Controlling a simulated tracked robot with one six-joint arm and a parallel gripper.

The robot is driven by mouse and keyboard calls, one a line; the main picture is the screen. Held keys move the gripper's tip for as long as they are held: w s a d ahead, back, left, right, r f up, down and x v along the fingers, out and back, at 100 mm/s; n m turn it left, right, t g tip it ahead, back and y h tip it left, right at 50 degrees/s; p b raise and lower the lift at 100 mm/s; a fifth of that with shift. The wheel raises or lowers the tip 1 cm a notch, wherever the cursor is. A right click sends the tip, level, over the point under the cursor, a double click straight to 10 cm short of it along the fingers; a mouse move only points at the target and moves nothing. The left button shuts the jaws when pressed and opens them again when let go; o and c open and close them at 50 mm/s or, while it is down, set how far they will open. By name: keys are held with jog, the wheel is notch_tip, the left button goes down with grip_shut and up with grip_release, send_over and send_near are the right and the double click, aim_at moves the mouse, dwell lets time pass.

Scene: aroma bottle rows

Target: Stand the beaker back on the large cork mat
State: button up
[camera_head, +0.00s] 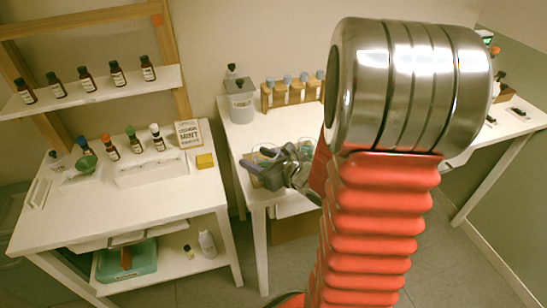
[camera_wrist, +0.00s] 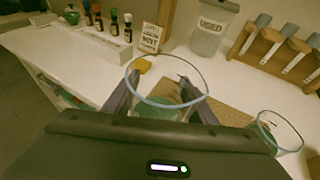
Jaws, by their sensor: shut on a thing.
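The clear glass beaker (camera_wrist: 165,105), with some teal liquid low in it, is upright between the two fingers of my gripper (camera_wrist: 163,95) in the wrist view. My gripper is shut on it. Brown cork matting (camera_wrist: 226,114) lies on the white table behind and to the right of the beaker; part shows through the glass. Whether the beaker's base touches anything is hidden by the gripper body. In the head view my gripper (camera_head: 264,167) is at the front left of the middle table, and the beaker is hard to make out there.
A second clear glass vessel (camera_wrist: 278,132) stands close on the right. A container labelled USED (camera_wrist: 213,28) and a wooden rack of vials (camera_wrist: 282,47) stand behind. The left table (camera_head: 120,202) holds bottles, a white tray and a MINT card (camera_head: 189,133), beyond a gap.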

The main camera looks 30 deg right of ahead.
jog(key=w+a+y, duration=0.1)
jog(key=w+a, duration=0.2)
jog(key=a, duration=0.5)
jog(key=w+a+n+y, duration=0.1)
jog(key=w+a, duration=0.3)
jog(key=a, duration=0.4)
jog(key=shift+w+r+n, duration=0.15)
jog(key=shift+r+n, duration=0.1)
jog(key=shift+n, duration=0.05)
jog(key=shift+s, duration=0.2)
